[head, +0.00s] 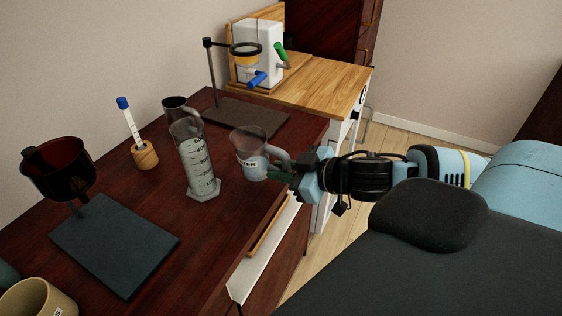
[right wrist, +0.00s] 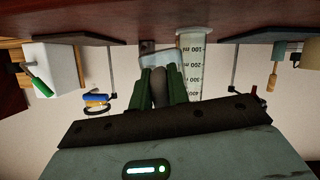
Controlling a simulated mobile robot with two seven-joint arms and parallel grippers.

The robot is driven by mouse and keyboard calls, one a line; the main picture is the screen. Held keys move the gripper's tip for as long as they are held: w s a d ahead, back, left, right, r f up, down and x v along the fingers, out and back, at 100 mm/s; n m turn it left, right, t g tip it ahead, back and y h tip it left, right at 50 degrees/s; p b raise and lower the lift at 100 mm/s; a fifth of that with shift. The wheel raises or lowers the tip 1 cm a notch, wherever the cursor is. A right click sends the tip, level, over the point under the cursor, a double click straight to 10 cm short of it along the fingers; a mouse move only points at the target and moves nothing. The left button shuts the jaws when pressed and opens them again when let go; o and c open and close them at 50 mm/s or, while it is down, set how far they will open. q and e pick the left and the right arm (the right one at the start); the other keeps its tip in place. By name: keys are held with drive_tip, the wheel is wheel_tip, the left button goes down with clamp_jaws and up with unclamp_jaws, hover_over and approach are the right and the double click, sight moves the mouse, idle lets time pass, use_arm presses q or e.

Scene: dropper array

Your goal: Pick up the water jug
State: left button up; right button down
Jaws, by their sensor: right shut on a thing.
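The water jug (head: 250,150) is a clear cup with a "WATER" label and a grey handle. It is near the right edge of the dark wooden counter and looks upright. My right gripper (head: 284,171) comes in from the right and is shut on the jug's handle. In the right wrist view, which is upside down, the green fingers (right wrist: 161,86) close around the handle, with the jug's pale body (right wrist: 158,46) beyond. I cannot tell whether the jug's base touches the counter. My left gripper is not in view.
A graduated cylinder (head: 198,165) stands close left of the jug, with another dark clear jug (head: 174,103) behind it. A ring stand with a dark base (head: 243,117) is behind.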

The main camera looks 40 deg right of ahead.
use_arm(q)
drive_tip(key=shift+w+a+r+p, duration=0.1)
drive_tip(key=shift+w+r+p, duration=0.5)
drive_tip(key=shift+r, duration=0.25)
use_arm(e)
drive_tip(key=shift+s+a+r, duration=0.1)
drive_tip(key=shift+s+a, duration=0.3)
drive_tip(key=shift+s, duration=0.35)
drive_tip(key=shift+s+a+r, duration=0.1)
drive_tip(key=shift+s+a, duration=0.25)
drive_tip(key=shift+s, duration=0.45)
drive_tip(key=shift+s+a+r, duration=0.1)
drive_tip(key=shift+s+a, duration=0.3)
drive_tip(key=shift+s, duration=0.35)
